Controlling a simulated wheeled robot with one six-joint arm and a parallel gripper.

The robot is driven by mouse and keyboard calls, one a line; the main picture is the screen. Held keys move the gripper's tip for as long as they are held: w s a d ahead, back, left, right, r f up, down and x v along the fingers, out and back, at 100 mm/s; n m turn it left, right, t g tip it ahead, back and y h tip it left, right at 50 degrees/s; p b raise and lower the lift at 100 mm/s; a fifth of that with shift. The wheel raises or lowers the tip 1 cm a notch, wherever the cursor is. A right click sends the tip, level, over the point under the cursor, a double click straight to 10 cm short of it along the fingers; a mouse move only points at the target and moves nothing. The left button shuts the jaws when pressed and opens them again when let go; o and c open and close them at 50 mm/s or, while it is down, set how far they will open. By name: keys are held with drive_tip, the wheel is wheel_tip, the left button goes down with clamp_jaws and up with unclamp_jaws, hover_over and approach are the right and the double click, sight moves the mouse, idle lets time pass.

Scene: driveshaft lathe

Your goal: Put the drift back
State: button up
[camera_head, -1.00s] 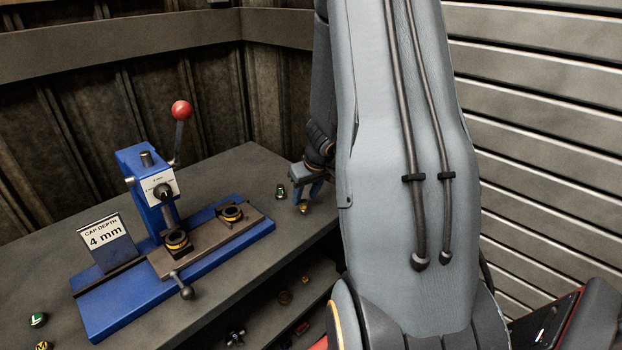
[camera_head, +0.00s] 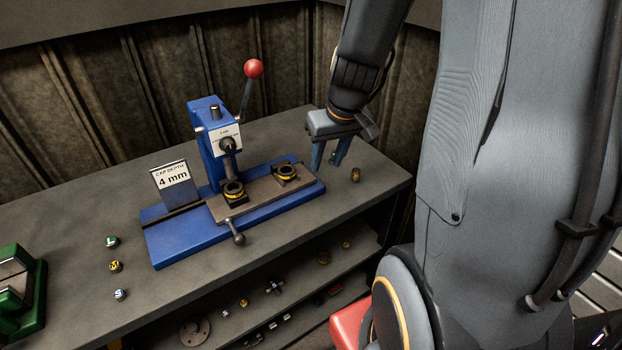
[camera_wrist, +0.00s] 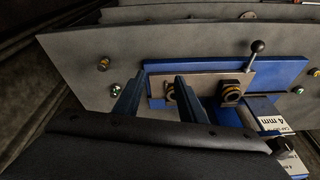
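No part is marked as the drift, so I cannot tell which it is. A small black and gold cylinder (camera_head: 355,174) stands on the bench's right end; it also shows in the wrist view (camera_wrist: 103,64). A small green-marked piece (camera_wrist: 83,90) is near it in the wrist view and not visible in the head view. Small cylinders lettered L (camera_head: 112,241), M (camera_head: 115,266) and S (camera_head: 120,295) stand at the left. My gripper (camera_head: 331,162) is open, with nothing between its fingers, above the bench between the blue press and the gold cylinder.
The blue press (camera_head: 208,150) has a red-knobbed lever (camera_head: 253,69), a "CAP DEPTH 4 mm" sign (camera_head: 171,180) and two black and yellow rings (camera_head: 234,189) on its slide. A green fixture (camera_head: 18,290) is far left. The shelf (camera_head: 310,280) below holds several small parts.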

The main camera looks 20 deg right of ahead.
drive_tip(key=s+a+r+g, duration=0.1)
drive_tip(key=s+a, duration=0.7)
drive_tip(key=a, duration=0.2)
drive_tip(key=shift+a+n, duration=0.3)
drive_tip(key=shift+a, duration=0.05)
drive_tip(key=shift+r, duration=0.1)
wheel_tip(320, 180, down, 6)
drive_tip(key=g+b, duration=0.1)
drive_tip(key=b, duration=0.4)
drive_tip(key=shift+f+b, duration=0.2)
drive_tip(key=shift+b, duration=0.15)
drive_tip(key=shift+w, duration=0.1)
